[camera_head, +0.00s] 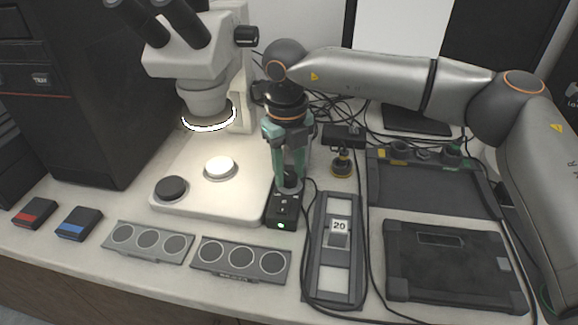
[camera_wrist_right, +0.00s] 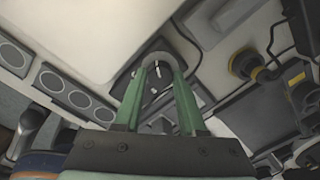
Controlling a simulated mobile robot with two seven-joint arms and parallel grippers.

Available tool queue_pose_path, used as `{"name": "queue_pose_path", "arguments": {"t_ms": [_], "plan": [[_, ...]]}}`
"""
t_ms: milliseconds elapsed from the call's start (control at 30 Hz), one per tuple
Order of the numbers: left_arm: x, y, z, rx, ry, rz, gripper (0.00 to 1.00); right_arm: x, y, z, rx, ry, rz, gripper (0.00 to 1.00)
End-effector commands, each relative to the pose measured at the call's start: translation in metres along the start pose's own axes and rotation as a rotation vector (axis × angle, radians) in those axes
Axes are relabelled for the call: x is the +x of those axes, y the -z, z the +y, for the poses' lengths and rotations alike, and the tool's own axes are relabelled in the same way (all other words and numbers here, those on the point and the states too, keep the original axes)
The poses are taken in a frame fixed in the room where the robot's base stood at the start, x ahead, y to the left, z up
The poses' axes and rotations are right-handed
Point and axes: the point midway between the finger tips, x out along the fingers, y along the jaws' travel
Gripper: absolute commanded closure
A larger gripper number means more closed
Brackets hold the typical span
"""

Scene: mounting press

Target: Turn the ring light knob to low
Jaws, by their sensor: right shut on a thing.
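The ring light (camera_head: 210,122) glows white under the microscope head. Its small black control box (camera_head: 283,212) stands on the bench at the right front of the microscope base, with a green lamp lit on its front. My right gripper (camera_head: 290,180) points straight down over the box, its green fingers shut on the knob on top. The fingers mostly hide the knob, and its setting cannot be read. In the right wrist view the fingertips (camera_wrist_right: 158,65) close around the knob, with white marks on the box beside it. My left gripper is not in view.
The microscope (camera_head: 195,60) stands left of my right arm. Grey three-disc trays (camera_head: 240,260) lie in front. A yellow-based black part (camera_head: 342,163) stands behind.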

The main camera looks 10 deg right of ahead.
Motion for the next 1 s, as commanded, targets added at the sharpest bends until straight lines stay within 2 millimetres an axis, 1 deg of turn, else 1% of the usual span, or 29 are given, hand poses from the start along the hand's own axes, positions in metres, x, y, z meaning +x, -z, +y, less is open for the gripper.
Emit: {"name": "queue_pose_path", "arguments": {"t_ms": [700,1000], "plan": [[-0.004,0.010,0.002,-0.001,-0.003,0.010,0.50,-0.001,0.001,-0.001,-0.676,0.000,-0.019,1.00],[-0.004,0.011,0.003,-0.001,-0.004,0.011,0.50,-0.001,0.001,-0.001,-0.907,0.000,-0.027,1.00]]}}
